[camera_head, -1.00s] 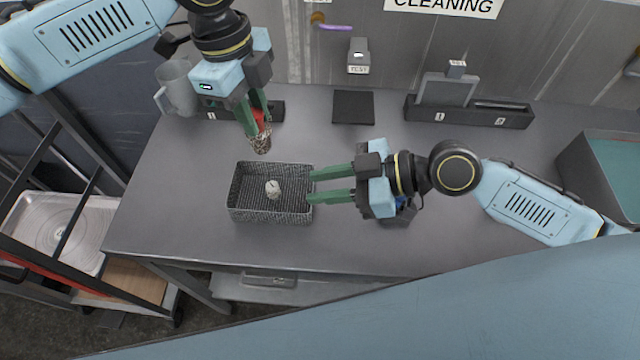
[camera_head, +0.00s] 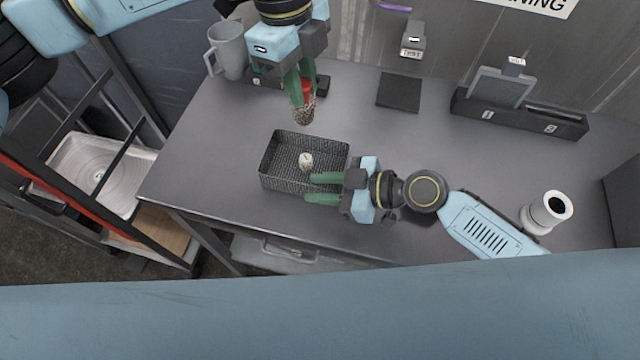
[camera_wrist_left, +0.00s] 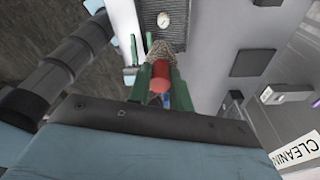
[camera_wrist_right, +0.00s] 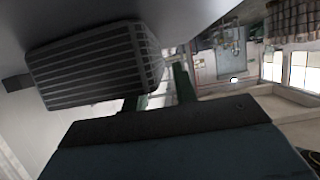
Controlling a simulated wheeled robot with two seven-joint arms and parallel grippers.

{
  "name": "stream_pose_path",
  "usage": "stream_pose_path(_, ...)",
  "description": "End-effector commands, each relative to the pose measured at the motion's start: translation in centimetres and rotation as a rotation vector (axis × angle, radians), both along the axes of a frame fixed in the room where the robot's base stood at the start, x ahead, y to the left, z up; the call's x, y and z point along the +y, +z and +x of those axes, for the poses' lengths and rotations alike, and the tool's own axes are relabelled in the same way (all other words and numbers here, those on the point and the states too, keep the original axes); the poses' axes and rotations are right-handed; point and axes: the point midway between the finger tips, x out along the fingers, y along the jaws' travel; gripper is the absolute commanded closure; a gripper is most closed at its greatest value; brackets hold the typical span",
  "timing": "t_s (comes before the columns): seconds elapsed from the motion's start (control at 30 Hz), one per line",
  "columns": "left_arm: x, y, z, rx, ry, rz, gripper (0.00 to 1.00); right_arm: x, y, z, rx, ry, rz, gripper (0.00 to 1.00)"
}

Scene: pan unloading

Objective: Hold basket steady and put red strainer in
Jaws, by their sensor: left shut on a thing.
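The dark wire basket (camera_head: 276,181) sits on the grey table, with a small pale round object (camera_head: 306,161) inside. My left gripper (camera_head: 304,92) is shut on the red strainer (camera_head: 305,108), above the table just behind the basket. The strainer's red part is between the fingers and its mesh end hangs below; both also show in the left wrist view (camera_wrist_left: 160,78). My right gripper (camera_head: 318,188) is open at the basket's front right corner, its fingers apart. The basket is close beyond the fingers in the right wrist view (camera_wrist_right: 95,65). Contact there is unclear.
A grey mug (camera_head: 228,50) stands at the back left. A dark square pad (camera_head: 399,92) and a dark holder (camera_head: 520,118) lie along the back. A white cylinder (camera_head: 546,212) stands at the right. A rack with a pale tray (camera_head: 95,170) is left of the table.

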Motion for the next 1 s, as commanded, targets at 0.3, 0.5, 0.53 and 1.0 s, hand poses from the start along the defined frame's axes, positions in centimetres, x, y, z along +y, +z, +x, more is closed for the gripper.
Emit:
stream_pose_path(0.3,0.0,0.0,0.0,0.000,0.000,0.000,1.00,0.4,-0.2,0.1,-0.001,0.000,0.000,0.72)
stream_pose_path(0.5,0.0,0.0,0.0,0.000,0.000,0.000,1.00,0.4,-0.2,0.1,0.000,0.000,0.000,0.91)
stream_pose_path(0.53,0.0,0.0,0.0,0.000,0.000,0.000,1.00,0.4,-0.2,0.1,0.000,0.000,0.000,0.95)
stream_pose_path(1.0,-0.3,-3.0,1.2,0.004,0.001,-0.006,1.00,0.4,-0.2,0.1,0.000,0.000,0.000,1.00)
